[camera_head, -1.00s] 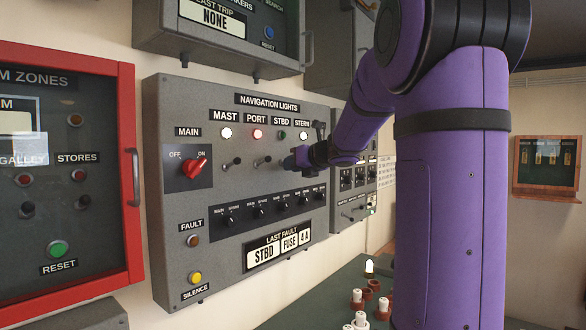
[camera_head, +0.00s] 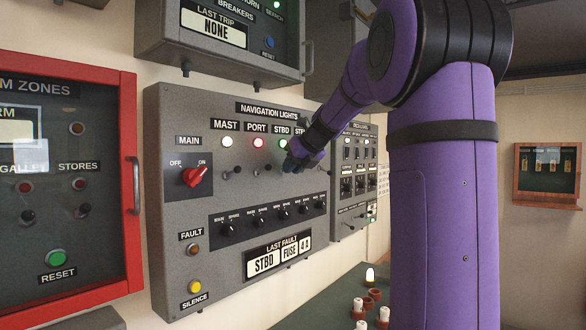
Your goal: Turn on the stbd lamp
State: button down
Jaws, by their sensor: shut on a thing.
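The navigation lights panel (camera_head: 225,270) hangs on the wall. Its stbd lamp (camera_head: 283,143) is lit green, under the STBD label (camera_head: 281,130). My gripper (camera_head: 290,166) is at the panel just below that lamp, shut at the stbd switch. The switch's lever is hidden by the jaws. The mast lamp (camera_head: 227,141) is lit white and the port lamp (camera_head: 258,142) is lit red. The mast switch (camera_head: 231,172) and port switch (camera_head: 264,170) show to the left. The stern lamp and label are mostly covered by my arm. The red main knob (camera_head: 194,176) points to ON.
A red-framed zones cabinet (camera_head: 128,200) stands at the left, and a breakers box (camera_head: 215,60) hangs above the panel. The last fault display (camera_head: 277,256) reads STBD FUSE 4 A. Several red-and-white fuse-like pieces (camera_head: 358,308) stand on the dark surface at lower right.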

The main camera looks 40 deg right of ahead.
dwell(0.4)
jog(key=c, duration=1.1)
grip_release()
jog(key=v, duration=1)
jog(key=shift+s+r, duration=0.25)
jog(key=shift+r, duration=0.05)
